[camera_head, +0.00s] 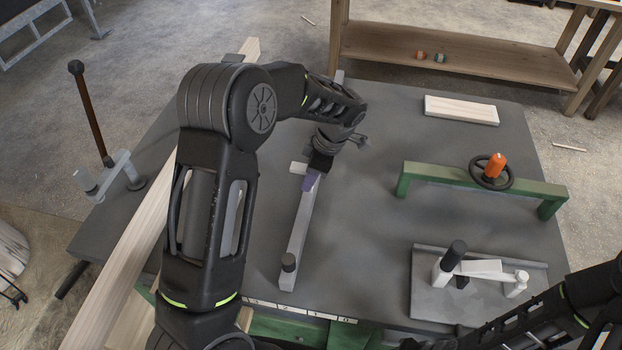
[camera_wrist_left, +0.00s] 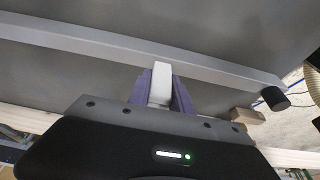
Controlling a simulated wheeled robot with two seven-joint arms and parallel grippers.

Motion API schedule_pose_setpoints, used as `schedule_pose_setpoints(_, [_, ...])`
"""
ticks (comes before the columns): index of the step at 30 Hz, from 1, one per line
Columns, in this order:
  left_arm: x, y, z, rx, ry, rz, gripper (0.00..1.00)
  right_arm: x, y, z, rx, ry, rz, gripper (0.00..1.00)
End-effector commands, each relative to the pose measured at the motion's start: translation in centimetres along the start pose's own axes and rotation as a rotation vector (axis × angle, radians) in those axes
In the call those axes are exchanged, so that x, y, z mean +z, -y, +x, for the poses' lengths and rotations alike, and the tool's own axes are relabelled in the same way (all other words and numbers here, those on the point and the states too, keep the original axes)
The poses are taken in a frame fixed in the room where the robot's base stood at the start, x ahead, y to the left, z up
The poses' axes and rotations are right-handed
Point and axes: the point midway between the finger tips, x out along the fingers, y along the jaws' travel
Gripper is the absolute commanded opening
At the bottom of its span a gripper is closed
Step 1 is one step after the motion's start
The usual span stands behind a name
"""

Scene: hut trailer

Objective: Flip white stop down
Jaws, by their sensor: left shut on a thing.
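The white stop (camera_wrist_left: 162,78) is a small pale block attached at the long grey bar (camera_wrist_left: 110,50), and it sits between the purple fingers of my left gripper (camera_wrist_left: 162,92) in the left wrist view. In the head view the stop (camera_head: 298,167) shows as a short white piece beside the far end of the bar (camera_head: 299,238). My left gripper (camera_head: 311,181) is shut on it from above, and the wrist and fingers hide part of it. My right gripper is not seen; only part of my right arm shows at lower right.
The bar lies on a dark grey table (camera_head: 365,230). A green frame with an orange-handled wheel (camera_head: 496,166) and a white clamp (camera_head: 480,268) stand to the right. A long wooden plank (camera_head: 125,270) lies left. A lever (camera_head: 90,110) stands at far left.

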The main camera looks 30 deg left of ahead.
Motion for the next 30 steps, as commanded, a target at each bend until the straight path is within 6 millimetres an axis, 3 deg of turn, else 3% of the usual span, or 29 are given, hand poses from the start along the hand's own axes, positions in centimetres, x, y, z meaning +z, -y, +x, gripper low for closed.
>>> schedule_pose_setpoints(12, [-1.2, -0.1, 0.9, 0.003, 0.29, -0.007, 0.0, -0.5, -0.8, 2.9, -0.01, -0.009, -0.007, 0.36])
schedule_pose_setpoints(21, [-1.8, -0.1, 1.2, 0.005, 0.472, -0.005, 0.0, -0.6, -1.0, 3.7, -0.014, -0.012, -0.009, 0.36])
schedule_pose_setpoints(30, [-1.9, -0.1, 1.3, 0.004, 0.533, -0.001, 0.0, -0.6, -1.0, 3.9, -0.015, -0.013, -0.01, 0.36])
